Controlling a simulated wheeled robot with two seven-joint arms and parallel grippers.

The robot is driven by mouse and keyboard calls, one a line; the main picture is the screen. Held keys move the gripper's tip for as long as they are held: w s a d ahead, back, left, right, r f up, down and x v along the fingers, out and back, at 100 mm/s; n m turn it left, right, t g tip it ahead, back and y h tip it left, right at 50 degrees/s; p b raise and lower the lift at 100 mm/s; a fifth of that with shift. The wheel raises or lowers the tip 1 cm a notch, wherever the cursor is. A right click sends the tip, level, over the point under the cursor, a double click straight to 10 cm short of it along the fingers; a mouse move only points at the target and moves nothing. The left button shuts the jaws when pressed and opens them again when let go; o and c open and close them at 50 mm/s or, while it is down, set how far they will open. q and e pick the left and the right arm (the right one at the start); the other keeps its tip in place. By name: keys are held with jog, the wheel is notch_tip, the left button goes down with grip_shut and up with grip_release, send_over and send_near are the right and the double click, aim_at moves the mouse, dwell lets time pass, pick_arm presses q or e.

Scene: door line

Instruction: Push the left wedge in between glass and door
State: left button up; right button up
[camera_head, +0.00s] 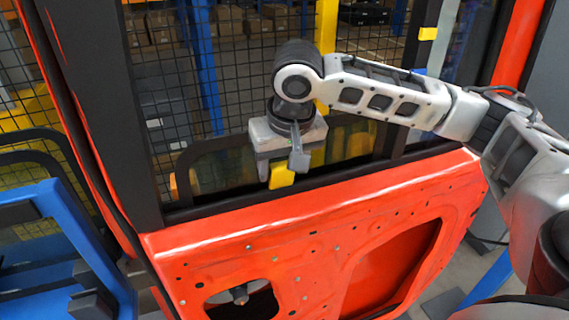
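The red-orange door (205,248) stands in front of me, with a dark-framed glass pane (225,165) above its panel. My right gripper (281,168) comes in from the right and points down in front of the lower part of the glass. Its fingers are closed on a small yellow wedge (282,176). The wedge sticks out below the fingers, just above the black sill (330,182) at the bottom of the glass. I cannot tell whether its tip touches the gap. Another yellow block (428,33) shows at the upper right by the frame. My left gripper is not in view.
A blue frame (85,235) with black parts stands at the lower left. Black mesh fencing, a blue post (205,65) and shelves with boxes (160,25) show behind the glass. The door's lower panel has two openings (390,270). Grey floor shows at the lower right.

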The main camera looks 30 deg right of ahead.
jog(key=shift+s+f+g, duration=0.3)
jog(key=shift+f, duration=0.6)
notch_tip(320, 180, up, 4)
jog(key=shift+w+r, duration=0.1)
jog(key=shift+r, duration=0.05)
pick_arm(q)
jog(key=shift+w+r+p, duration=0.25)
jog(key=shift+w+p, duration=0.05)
jog(key=shift+p, duration=0.3)
pick_arm(e)
jog(key=shift+s+v, duration=0.15)
jog(key=shift+v, duration=2.1)
jog(key=shift+s+v, duration=0.2)
jog(key=shift+v, duration=2)
jog(key=shift+s+v, duration=0.15)
jog(key=shift+v, duration=2.1)
